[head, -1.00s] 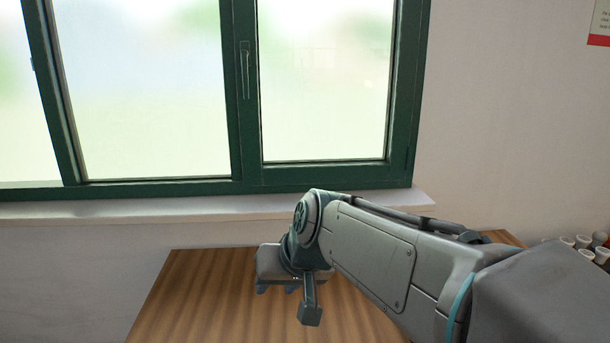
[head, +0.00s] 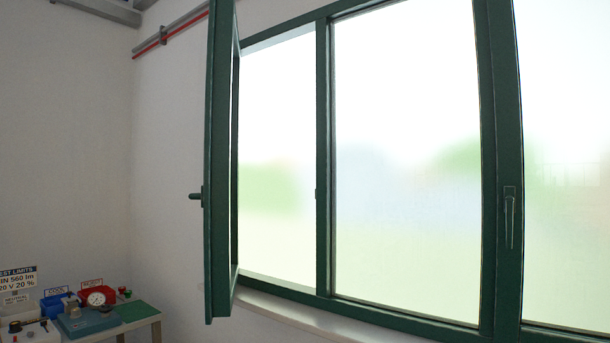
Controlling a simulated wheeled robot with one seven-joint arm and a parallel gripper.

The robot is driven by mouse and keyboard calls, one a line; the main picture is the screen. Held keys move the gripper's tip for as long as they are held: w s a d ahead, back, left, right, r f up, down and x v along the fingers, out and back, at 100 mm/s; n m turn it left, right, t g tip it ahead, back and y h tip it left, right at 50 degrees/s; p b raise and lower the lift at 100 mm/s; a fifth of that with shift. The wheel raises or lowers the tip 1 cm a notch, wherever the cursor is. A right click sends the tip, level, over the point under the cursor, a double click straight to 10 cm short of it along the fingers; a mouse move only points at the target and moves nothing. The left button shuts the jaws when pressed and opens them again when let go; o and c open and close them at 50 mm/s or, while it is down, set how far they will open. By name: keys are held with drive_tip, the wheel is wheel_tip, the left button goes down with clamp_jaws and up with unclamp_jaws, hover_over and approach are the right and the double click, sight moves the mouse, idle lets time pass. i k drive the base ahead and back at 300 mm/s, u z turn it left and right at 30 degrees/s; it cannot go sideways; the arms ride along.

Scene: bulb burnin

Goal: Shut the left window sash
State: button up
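The left window sash (head: 221,170) has a dark green frame and stands swung open into the room, seen nearly edge-on. Its handle (head: 196,196) sticks out to the left from the sash's free edge. Behind it, the left window opening (head: 278,170) shows bright between the sash and a green upright. The middle pane (head: 405,160) and the right pane (head: 565,170) are closed in the green frame, with a handle (head: 509,217) on the upright between them. My gripper is not in this view.
A white sill (head: 300,312) runs below the window. At the lower left, a small table (head: 140,312) holds a blue bin (head: 58,303), a red bin (head: 108,293), a round gauge (head: 96,298) and signs. A red and grey rail (head: 165,38) is on the wall above.

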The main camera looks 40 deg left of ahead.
sight(220, 225)
drive_tip(key=z, duration=1.5)
drive_tip(key=k, duration=2.1)
drive_tip(key=u, duration=2.65)
drive_tip(key=k, duration=0.6)
drive_tip(key=z, duration=0.45)
drive_tip(key=i, duration=0.75)
drive_tip(key=z, duration=0.25)
